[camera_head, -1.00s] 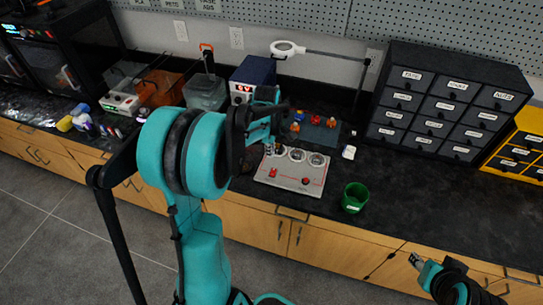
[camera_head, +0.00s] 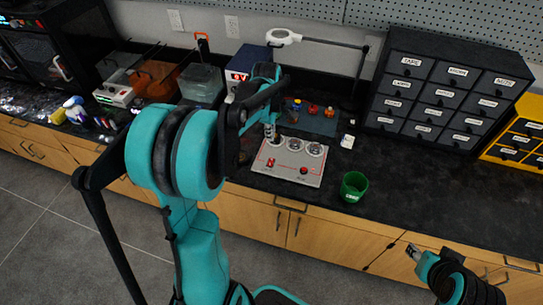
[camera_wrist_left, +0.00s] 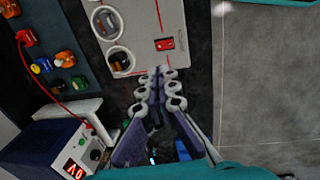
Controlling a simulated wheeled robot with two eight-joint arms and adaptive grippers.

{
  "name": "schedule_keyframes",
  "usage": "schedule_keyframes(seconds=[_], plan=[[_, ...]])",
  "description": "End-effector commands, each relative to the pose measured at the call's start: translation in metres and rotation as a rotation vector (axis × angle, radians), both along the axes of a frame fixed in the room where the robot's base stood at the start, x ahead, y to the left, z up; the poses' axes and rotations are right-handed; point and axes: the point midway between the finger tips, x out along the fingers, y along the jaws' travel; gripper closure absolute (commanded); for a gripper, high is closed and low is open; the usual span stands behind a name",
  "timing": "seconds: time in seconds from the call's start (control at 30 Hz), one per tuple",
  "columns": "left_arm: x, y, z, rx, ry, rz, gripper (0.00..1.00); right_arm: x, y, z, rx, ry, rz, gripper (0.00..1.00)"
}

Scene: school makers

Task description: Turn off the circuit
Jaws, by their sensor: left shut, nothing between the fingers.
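The circuit board (camera_head: 288,178) is a light grey panel with red lines, lying flat on the dark counter. It has round clear-covered parts along its back edge, a red switch (camera_head: 271,163) at front left and a red button (camera_head: 304,170) at right. In the left wrist view the board (camera_wrist_left: 150,20) is at the top, with the red switch (camera_wrist_left: 164,44) just beyond the fingertips. My left gripper (camera_head: 270,136) is shut and empty, at the board's back left; the wrist view shows its fingers (camera_wrist_left: 161,72) together. My right gripper (camera_head: 412,251) is low at right, away from the board; its jaws are too small to judge.
A green cup (camera_head: 354,186) stands right of the board. Behind it is a blue-grey mat (camera_head: 318,122) with small coloured parts. A blue power supply (camera_wrist_left: 48,146) with a red display and red lead sits nearby. Drawer cabinets (camera_head: 445,90) fill the back right. Counter right of the cup is clear.

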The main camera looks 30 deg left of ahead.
Motion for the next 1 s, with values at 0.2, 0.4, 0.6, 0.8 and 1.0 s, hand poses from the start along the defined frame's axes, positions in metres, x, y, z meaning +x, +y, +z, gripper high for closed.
schedule_keyframes(seconds=[0.2, 0.4, 0.6, 0.8, 1.0], plan=[[0.0, 0.0, -0.004, 0.0, 0.0, 0.0, 1.0, 0.0, 0.0, -0.001, 0.0, 0.0, 0.0, 0.6], [0.004, 0.001, -0.033, 0.0, 0.0, 0.0, 1.0, 0.0, 0.0, -0.013, 0.0, 0.0, 0.0, 0.6], [0.009, 0.002, -0.077, 0.0, 0.0, 0.0, 1.0, 0.0, 0.0, -0.031, 0.0, 0.0, 0.0, 0.6], [0.013, 0.003, -0.115, 0.0, 0.0, 0.0, 1.0, 0.0, 0.0, -0.047, 0.0, 0.0, 0.0, 0.6], [0.016, 0.004, -0.135, 0.0, 0.0, -0.001, 1.0, 0.0, 0.0, -0.056, 0.0, 0.0, 0.0, 0.6]])
